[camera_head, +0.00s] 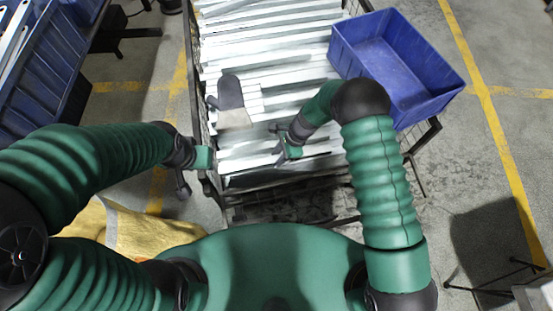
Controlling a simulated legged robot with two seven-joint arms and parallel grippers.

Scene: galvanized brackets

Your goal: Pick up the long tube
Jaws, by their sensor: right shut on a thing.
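Many long, pale galvanized tubes (270,40) lie crosswise in a stack inside a metal-framed bin. My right gripper (281,147) is low over the near part of the stack, shut on one long tube (245,162). The gripper hides part of that tube, and I cannot tell whether it is clear of the pieces around it. My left gripper (209,158) is at the near left edge of the bin, apart from the right one. Its fingers are too small and hidden to show whether they are open.
A blue crate (442,92) stands at the right of the bin. A grey and tan object (231,95) lies on the tubes left of centre. Blue bins (40,85) stand at the far left. A yellow cloth (150,236) lies at lower left. The right floor is mostly clear.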

